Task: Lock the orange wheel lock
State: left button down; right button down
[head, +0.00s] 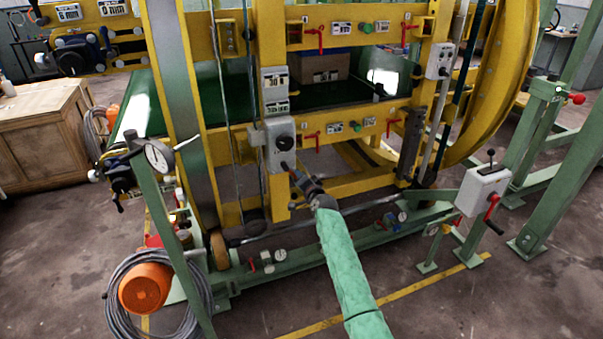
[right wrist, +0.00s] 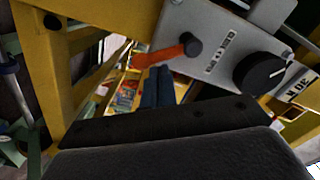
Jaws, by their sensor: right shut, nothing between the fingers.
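An orange lever (right wrist: 160,56) shows in the right wrist view, on a black pivot at the lower edge of a grey control box (right wrist: 220,45). It points left and slightly down. The same grey box (head: 281,136) is on a yellow upright in the head view; I cannot make out the lever there. My right gripper (head: 286,168) is at the box's lower edge, shut and empty. Its blue fingers (right wrist: 157,78) lie just below the lever in the right wrist view; whether they touch it is unclear. My left gripper is not in view.
The yellow frame's upright (right wrist: 40,60) is close at left in the right wrist view. A black knob (right wrist: 262,72) is on the box. In the head view, a gauge (head: 158,156) stands left, a grey box with red lever (head: 484,190) right, and an orange motor (head: 145,288) lower left.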

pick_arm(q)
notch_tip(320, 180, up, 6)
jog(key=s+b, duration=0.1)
pick_arm(e)
jog(key=shift+s+a+f+m, duration=0.1)
jog(key=shift+a+f+m, duration=0.25)
jog(key=shift+m, duration=0.6)
jog(key=shift+s+a+f+m, duration=0.1)
jog(key=shift+a+f+m, duration=0.2)
jog(key=shift+m, duration=0.7)
jog(key=shift+s+a+f+m, duration=0.1)
jog(key=shift+a+f+m, duration=0.25)
jog(key=shift+m, duration=0.6)
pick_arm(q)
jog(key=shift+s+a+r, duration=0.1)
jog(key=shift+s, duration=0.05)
